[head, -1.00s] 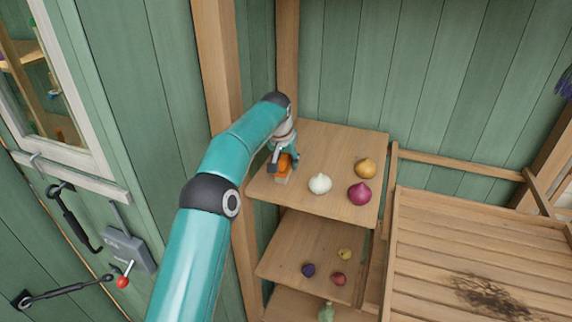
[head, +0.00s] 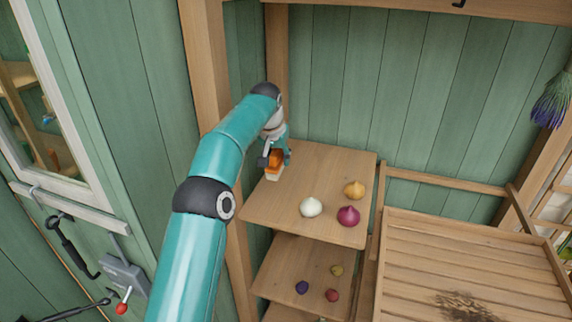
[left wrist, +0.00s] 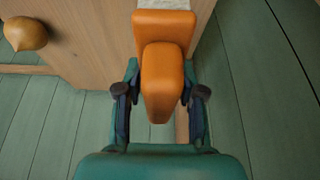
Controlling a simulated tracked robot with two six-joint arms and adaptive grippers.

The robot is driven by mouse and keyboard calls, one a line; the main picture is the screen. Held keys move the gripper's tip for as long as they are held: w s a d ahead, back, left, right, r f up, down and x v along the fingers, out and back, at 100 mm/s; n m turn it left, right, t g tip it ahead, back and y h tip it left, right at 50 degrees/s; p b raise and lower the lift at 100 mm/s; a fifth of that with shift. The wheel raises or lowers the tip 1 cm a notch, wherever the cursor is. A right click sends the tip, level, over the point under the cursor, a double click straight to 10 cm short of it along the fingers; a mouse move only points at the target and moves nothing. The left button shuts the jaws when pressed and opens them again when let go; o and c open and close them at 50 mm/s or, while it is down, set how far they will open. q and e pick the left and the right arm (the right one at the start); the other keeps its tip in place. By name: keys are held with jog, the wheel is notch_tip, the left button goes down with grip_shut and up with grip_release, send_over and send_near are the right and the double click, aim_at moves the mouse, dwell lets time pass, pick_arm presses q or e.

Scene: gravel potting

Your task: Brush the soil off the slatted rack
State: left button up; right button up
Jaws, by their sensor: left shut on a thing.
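My left gripper (head: 275,156) is shut on an orange brush (head: 274,163) with pale bristles pointing down. It holds the brush over the left part of the upper wooden shelf. In the left wrist view the orange handle (left wrist: 163,80) sits between the two dark fingers (left wrist: 163,98), and a strip of pale bristles shows at the top edge. The slatted rack (head: 450,240) lies to the right, well apart from the brush. A dark patch of soil (head: 465,306) lies on its slats, cut off by the bottom edge. My right gripper is out of view.
The upper shelf (head: 335,165) bears a white bulb (head: 311,207), a purple bulb (head: 348,215) and a golden bulb (head: 354,189). A lower shelf (head: 285,265) holds smaller bulbs. A wooden post (head: 205,60) stands behind my arm. Lavender (head: 551,103) hangs at right.

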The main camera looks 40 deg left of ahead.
pick_arm(q)
jog(key=shift+r, duration=0.2)
jog(key=o, duration=0.7)
jog(key=c, duration=0.5)
jog(key=shift+s+d, duration=0.1)
jog(key=shift+s, duration=0.05)
